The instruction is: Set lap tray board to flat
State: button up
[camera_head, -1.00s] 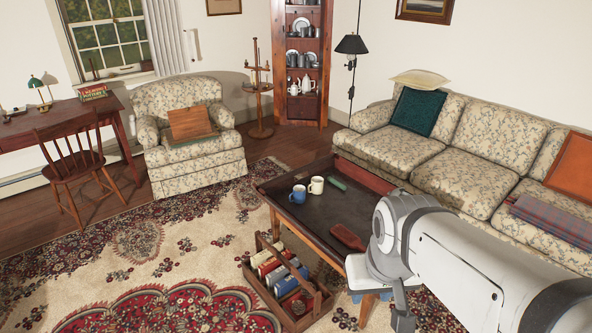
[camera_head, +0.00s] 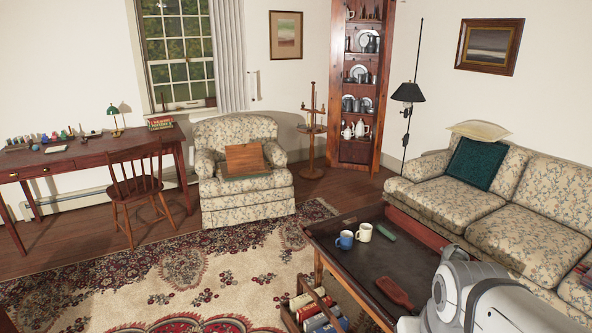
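The lap tray (camera_head: 243,176) rests on the seat of the floral armchair (camera_head: 240,208) across the room. Its wooden board (camera_head: 244,158) is tilted up, leaning back toward the chair's backrest. My arm shows at the lower right, over the near end of the coffee table. My gripper is outside the view, and nothing of mine is near the armchair.
A desk and chair (camera_head: 136,185) stand left. Open rug (camera_head: 210,275) lies before the armchair.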

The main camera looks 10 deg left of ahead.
aim_at(246, 157)
jog(key=u, duration=1.2)
jog(key=i, duration=5.75)
jog(key=z, duration=0.6)
